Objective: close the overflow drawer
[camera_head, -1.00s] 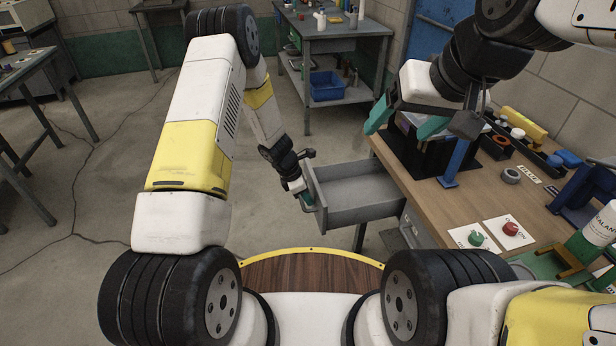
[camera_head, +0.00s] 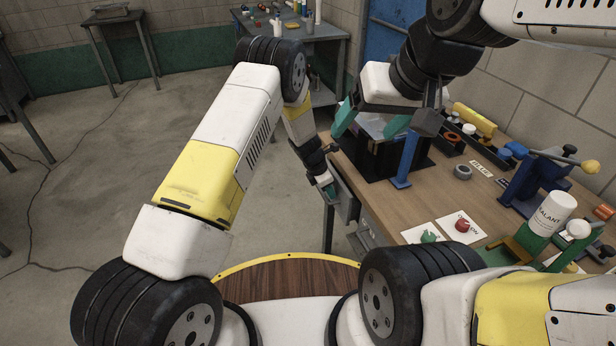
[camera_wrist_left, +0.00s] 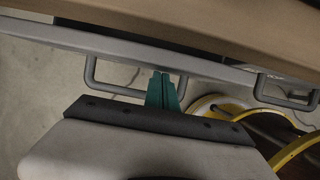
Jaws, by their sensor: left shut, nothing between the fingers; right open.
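The grey overflow drawer (camera_head: 347,204) sits under the near-left edge of the workbench, mostly pushed in, and its inside is hardly visible in the head view. In the left wrist view its grey front (camera_wrist_left: 215,70) runs below the bench top, with a dark gap between them and a bar handle (camera_wrist_left: 110,90). My left gripper (camera_head: 330,191) is shut and empty at the drawer front. Its teal fingertips (camera_wrist_left: 163,76) are by the handle; I cannot tell whether they touch. My right gripper (camera_head: 370,122) is open above the bench, over a dark stand.
The wooden workbench (camera_head: 400,205) carries a blue clamp (camera_head: 535,180), a white bottle (camera_head: 548,215), a tape roll (camera_head: 462,172), and red (camera_head: 462,225) and green (camera_head: 429,237) buttons on cards. A second handle (camera_wrist_left: 285,98) shows in the wrist view. Floor to the left is clear.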

